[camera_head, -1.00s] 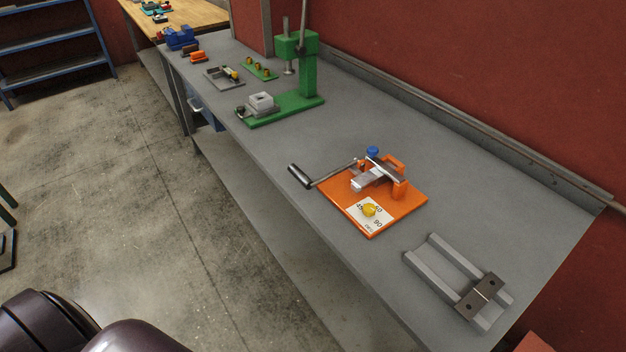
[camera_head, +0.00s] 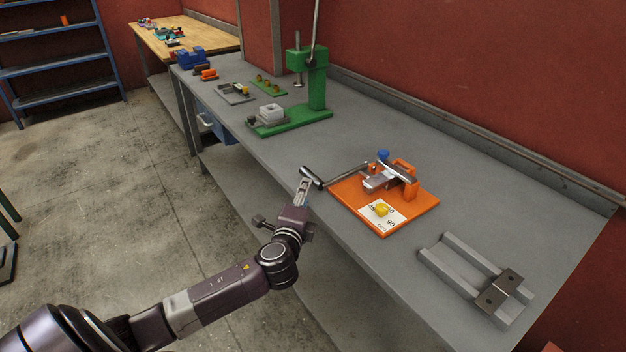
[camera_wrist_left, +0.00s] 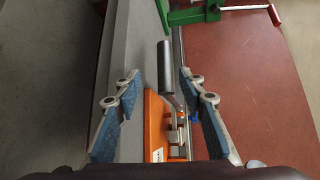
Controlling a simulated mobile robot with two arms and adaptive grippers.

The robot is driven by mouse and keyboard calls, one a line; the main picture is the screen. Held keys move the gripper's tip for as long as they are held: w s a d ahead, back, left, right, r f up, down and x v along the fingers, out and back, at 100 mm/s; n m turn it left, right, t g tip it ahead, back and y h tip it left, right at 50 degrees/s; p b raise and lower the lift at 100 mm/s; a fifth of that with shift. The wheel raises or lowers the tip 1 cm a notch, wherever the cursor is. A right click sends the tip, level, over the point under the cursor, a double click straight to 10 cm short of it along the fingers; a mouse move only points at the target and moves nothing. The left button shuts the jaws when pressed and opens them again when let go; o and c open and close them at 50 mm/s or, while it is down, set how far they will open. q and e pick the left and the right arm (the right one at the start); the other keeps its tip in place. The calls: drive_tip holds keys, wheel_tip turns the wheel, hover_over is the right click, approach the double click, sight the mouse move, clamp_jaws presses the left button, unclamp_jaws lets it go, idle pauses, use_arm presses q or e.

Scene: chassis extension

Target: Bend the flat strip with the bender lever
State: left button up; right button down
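The orange bender (camera_head: 415,206) lies on the grey bench with a white angle card and a yellow knob on its base. Its lever, a steel rod with a dark handle (camera_head: 313,177), points left over the bench's front edge. A light metal piece, seemingly the flat strip (camera_head: 378,184), sits in the bender by the blue knob; its exact outline is hard to tell. My left gripper (camera_head: 304,186) is at the handle. In the left wrist view its blue-padded fingers (camera_wrist_left: 160,88) are open wide, with the handle (camera_wrist_left: 164,66) between and beyond them, apart from both. My right gripper is out of view.
A green press (camera_head: 316,90) stands farther back on the bench. A grey rail fixture (camera_head: 450,262) lies at the near right. Small trays and blue and orange tools are at the far end. Bare bench surrounds the bender.

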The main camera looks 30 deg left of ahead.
sight(310, 177)
use_arm(q)
drive_tip(key=shift+r+x, duration=0.2)
drive_tip(key=shift+x, duration=2.05)
drive_tip(key=shift+r+x, duration=0.2)
drive_tip(key=shift+x, duration=2)
drive_tip(key=shift+w+d, duration=0.1)
clamp_jaws()
